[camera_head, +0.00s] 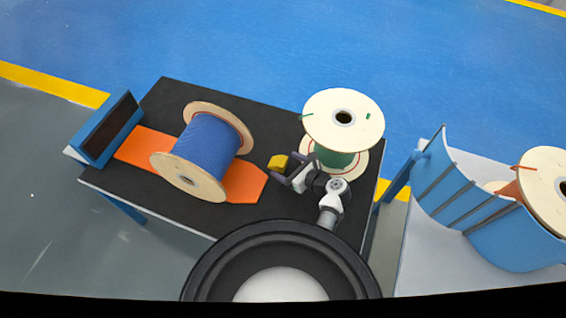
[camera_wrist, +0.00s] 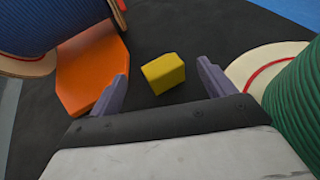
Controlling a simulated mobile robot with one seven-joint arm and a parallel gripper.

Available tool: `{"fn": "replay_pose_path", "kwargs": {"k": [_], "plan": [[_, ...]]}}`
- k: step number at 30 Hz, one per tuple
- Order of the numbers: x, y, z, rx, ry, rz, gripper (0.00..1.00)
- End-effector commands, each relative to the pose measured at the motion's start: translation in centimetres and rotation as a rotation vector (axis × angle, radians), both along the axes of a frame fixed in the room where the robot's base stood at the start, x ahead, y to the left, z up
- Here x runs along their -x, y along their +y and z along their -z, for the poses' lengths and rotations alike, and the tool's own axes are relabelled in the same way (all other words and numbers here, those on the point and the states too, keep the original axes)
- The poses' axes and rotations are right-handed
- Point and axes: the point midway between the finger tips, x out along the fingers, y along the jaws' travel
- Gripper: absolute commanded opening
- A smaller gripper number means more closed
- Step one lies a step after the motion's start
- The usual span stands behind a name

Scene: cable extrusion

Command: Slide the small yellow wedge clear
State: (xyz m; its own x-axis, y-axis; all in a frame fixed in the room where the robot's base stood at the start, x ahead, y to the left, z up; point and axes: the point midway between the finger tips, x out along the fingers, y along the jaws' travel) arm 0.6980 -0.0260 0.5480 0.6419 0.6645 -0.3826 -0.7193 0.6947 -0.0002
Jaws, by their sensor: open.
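The small yellow wedge (camera_head: 278,162) lies on the black table top between the blue cable spool (camera_head: 208,146) and the green cable spool (camera_head: 341,130). In the wrist view the yellow wedge (camera_wrist: 164,73) sits ahead of my gripper, in line with the gap between the fingers. My gripper (camera_head: 286,174) is open and empty. Its two fingers (camera_wrist: 162,84) show in the wrist view, one on either side of the wedge's line. The blue spool lies on its side on an orange strip (camera_head: 245,183). The wedge appears apart from both spools.
The green spool stands upright close to the right of my gripper; its lower flange (camera_wrist: 262,66) shows in the wrist view. A blue bracket (camera_head: 108,128) stands at the table's left end. A blue rack (camera_head: 470,205) with another spool (camera_head: 548,182) is at the right. The table behind the wedge is bare.

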Motion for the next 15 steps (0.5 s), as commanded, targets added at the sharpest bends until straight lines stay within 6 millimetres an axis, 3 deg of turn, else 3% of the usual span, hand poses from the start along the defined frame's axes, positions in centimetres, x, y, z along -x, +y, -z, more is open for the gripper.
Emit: {"fn": "replay_pose_path", "kwargs": {"k": [6,15], "plan": [[3.4,-3.6,-1.9,0.001,0.0,0.005,0.82],[6.5,-6.7,-3.8,0.0,0.0,0.003,0.82]]}}
